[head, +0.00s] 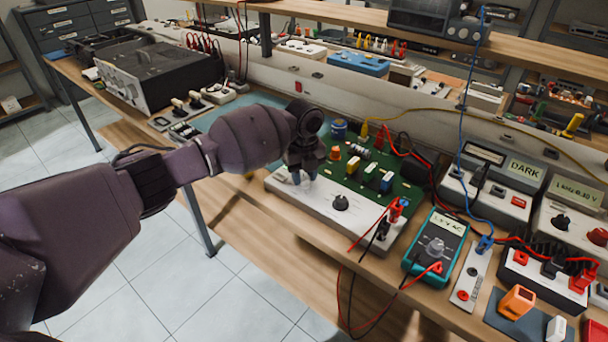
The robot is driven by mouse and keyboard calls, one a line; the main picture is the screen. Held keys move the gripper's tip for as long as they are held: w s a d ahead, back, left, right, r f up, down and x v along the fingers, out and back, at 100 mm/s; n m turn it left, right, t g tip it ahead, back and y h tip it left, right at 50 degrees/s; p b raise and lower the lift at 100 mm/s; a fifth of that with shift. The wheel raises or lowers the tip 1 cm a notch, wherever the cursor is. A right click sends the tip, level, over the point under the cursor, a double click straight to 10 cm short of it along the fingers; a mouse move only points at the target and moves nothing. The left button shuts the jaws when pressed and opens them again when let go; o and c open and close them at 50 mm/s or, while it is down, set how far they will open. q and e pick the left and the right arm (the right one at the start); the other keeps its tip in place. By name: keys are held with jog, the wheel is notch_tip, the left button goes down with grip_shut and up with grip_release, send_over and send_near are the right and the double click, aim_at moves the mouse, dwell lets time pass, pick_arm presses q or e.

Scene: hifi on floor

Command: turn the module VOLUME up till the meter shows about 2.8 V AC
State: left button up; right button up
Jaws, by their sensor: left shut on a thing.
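The module is a green circuit board (405,196) on a white base (318,207), with a black knob (340,203) in the middle of its front strip. My left gripper (299,180) points down at the left end of that strip. It is shut on a knob there, mostly hidden by the fingers; its label cannot be read. The teal meter (437,243) lies to the right of the module, with a grey dial. Its lit display (447,224) is too small to read surely. Red and black leads join at the module's right front corner. My right gripper is not in view.
A blue lead (460,130) hangs down to the right of the module. White instruments (486,193) and terminal boxes crowd the bench's right side. A black amplifier-like box (158,72) stands at the back left. Loose red and black leads hang over the front edge.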

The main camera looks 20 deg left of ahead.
pick_arm(q)
jog(key=shift+m, duration=1.3)
jog(key=o, duration=0.9)
